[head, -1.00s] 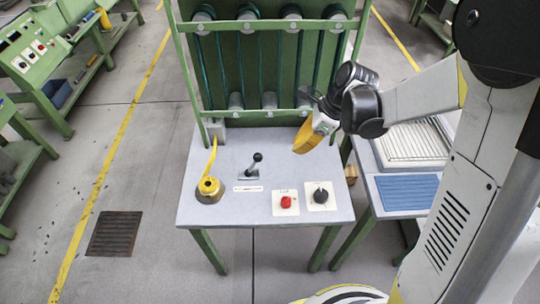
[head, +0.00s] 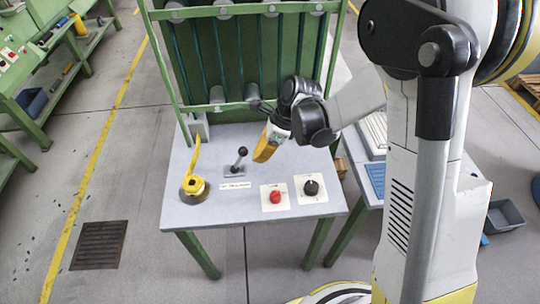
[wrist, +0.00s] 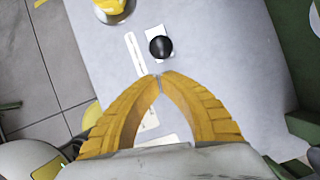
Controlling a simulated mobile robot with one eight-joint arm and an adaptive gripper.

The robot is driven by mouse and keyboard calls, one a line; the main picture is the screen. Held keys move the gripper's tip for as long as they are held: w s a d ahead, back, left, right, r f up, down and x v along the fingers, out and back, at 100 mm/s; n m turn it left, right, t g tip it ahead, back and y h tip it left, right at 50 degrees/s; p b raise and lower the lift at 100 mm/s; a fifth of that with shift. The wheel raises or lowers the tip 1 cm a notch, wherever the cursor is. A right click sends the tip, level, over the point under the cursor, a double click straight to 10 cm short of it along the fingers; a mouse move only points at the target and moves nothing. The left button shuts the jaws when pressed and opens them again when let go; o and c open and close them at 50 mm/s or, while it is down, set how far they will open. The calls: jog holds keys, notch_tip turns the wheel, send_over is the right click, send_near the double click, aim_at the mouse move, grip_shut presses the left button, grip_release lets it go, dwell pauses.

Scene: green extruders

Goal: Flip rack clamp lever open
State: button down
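A black ball-topped lever (head: 241,152) stands on a small grey base on the grey table, with a white label in front of it. Its text is too small to read. The black ball (wrist: 160,47) also shows from above in the wrist view, just beyond my fingertips. A yellow lever (head: 195,160) rises from a round yellow hub at the table's left. I cannot tell which one is named the clamp lever. My gripper (head: 262,158) is just right of the black lever, apart from it. Its yellow fingers (wrist: 159,76) meet at the tips with nothing between them.
A red button (head: 275,197) and a black rotary knob (head: 311,187) sit on white plates at the table's front right. The green rack frame (head: 235,60) with rollers stands at the back. A blue mat (head: 376,178) lies on the table to the right.

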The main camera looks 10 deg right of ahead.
jog(key=shift+w+a, duration=0.15)
jog(key=shift+a, duration=0.25)
jog(key=shift+r, duration=0.15)
jog(key=shift+a+r+h+p, duration=0.2)
jog(key=shift+a+h+p, duration=0.1)
jog(key=shift+h, duration=0.1)
jog(key=shift+a+r+h+p, duration=0.35)
jog(key=shift+a+h, duration=0.1)
jog(key=shift+h, duration=0.15)
jog(key=a+r+h+p, duration=0.1)
jog(key=a+h, duration=0.3)
jog(key=a, duration=0.3)
jog(key=shift+w+a+r, duration=0.15)
dwell(0.4)
